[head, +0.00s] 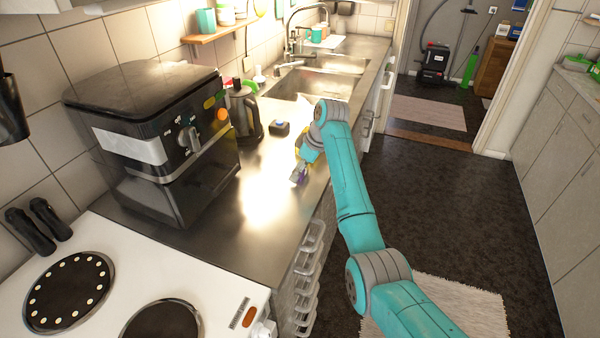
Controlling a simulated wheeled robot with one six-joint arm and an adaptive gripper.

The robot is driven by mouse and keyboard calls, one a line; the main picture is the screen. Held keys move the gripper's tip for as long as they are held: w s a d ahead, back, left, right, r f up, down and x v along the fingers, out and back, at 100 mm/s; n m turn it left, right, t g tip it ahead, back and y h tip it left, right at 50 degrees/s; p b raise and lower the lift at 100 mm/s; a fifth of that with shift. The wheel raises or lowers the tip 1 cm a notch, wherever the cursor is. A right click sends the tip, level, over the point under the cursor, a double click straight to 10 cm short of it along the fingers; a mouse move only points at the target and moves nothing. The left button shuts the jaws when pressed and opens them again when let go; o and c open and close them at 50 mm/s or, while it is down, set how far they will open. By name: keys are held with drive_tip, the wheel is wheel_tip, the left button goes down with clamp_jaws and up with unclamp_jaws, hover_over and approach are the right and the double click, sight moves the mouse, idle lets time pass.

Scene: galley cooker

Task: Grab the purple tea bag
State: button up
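A small purple patch, likely the purple tea bag (294,179), shows at the tip of my gripper (299,175), low over the steel counter (253,220) near its front edge. My gripper points down toward the counter, and its fingers are tiny and partly hidden by my teal wrist. I cannot tell whether the fingers are open or shut, or whether they touch the purple thing. A yellow patch (300,142) shows just behind the wrist; what it belongs to is unclear.
A big black air fryer (150,140) stands left on the counter, with a dark kettle (244,110) behind it. A small dark box (279,129) lies near the kettle. The sink (318,85) is farther back. A white cooker (210,285) is in front. Bare counter lies left of my gripper.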

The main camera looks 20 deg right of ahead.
drive_tip(key=c, duration=0.9)
drive_tip(key=shift+r, duration=0.15)
drive_tip(key=shift+c, duration=0.2)
